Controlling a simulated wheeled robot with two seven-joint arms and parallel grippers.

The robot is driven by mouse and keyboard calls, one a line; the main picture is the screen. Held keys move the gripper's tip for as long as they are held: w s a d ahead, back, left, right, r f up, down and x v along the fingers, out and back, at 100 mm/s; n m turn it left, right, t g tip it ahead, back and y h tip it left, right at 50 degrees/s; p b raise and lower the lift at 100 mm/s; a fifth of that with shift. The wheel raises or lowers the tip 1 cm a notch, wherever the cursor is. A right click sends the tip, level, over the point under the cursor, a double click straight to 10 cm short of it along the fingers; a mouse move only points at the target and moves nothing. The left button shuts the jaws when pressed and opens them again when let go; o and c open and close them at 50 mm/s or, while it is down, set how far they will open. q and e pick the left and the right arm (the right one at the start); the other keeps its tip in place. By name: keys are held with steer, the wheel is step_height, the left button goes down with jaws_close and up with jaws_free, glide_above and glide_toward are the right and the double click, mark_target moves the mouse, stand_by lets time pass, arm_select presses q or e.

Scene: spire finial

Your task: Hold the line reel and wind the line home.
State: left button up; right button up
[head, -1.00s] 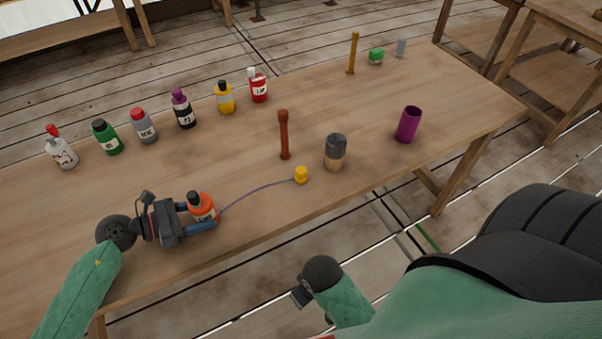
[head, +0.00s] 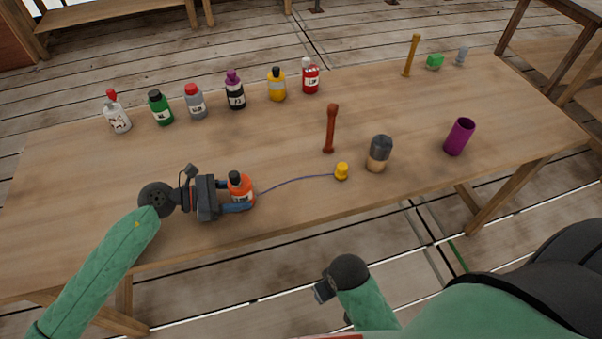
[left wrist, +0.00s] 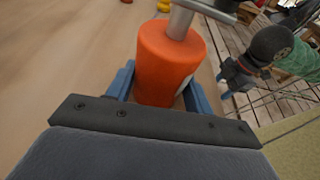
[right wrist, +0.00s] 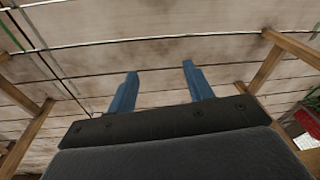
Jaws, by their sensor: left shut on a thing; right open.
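The line reel (head: 240,190) is orange with a black top and a pale label, upright at the table's near left. My left gripper (head: 246,199) is shut around it. In the left wrist view the orange reel (left wrist: 168,65) sits between my blue fingers, with a grey shaft at its top. A thin purple line (head: 295,181) runs from the reel across the table to a small yellow piece (head: 342,172). My right gripper (head: 323,291) is beyond the table's near edge. In the right wrist view it (right wrist: 158,82) is open and empty over the floor.
Several bottles (head: 196,102) stand in a row along the back left. A brown peg (head: 331,128), a dark-topped tan cylinder (head: 379,155) and a purple cup (head: 459,137) stand centre to right. A yellow post (head: 411,56) and a green block (head: 435,61) are at the far right.

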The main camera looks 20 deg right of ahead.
steer(key=shift+a, duration=0.35)
steer(key=shift+c, duration=0.2)
